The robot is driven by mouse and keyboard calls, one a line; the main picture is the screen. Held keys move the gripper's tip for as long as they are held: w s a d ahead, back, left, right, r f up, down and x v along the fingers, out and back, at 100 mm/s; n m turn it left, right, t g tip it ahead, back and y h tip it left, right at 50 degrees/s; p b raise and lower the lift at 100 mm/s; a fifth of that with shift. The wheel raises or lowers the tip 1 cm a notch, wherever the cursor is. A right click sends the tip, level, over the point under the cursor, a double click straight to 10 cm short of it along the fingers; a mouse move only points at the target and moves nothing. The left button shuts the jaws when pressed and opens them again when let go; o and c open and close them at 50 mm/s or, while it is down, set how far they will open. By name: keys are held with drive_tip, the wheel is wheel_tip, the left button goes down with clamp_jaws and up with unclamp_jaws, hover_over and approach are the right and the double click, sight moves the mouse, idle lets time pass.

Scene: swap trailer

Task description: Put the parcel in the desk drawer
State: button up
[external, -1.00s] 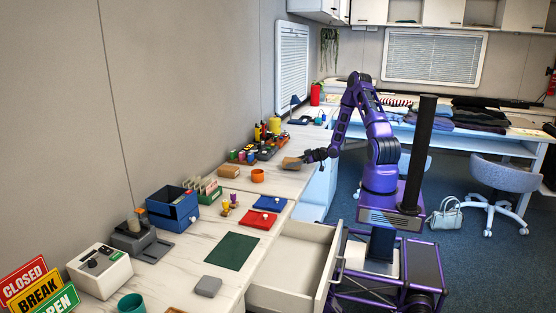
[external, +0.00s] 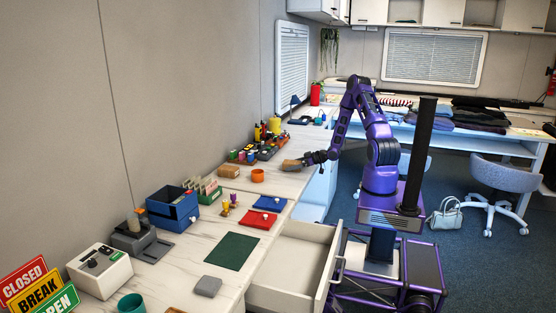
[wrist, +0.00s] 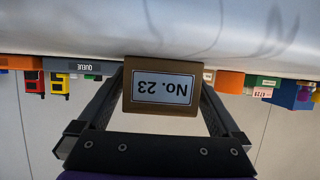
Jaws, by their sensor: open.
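A small brown parcel (wrist: 162,88) with a framed label reading "No. 23", upside down in the wrist view, is between the fingers of my gripper (wrist: 162,100). In the external view the parcel (external: 291,165) shows as a tan block at the tips of my gripper (external: 305,160), over the far part of the desk. The gripper is open; I cannot tell whether a finger touches the parcel. The white desk drawer (external: 291,265) is pulled out at the front of the desk, and its visible inside is empty.
Another brown box (external: 229,171) and an orange cup (external: 257,176) are near the parcel. A red tray (external: 257,219), a blue tray (external: 270,203) and a dark green mat (external: 231,251) lie between there and the drawer. A blue bin (external: 172,208) stands by the wall.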

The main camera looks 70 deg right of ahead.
drive_tip(key=p+v, duration=0.2)
drive_tip(key=v, duration=1.5)
drive_tip(key=shift+s+p, duration=0.2)
drive_tip(key=shift+p, duration=0.1)
drive_tip(key=shift+r, duration=0.1)
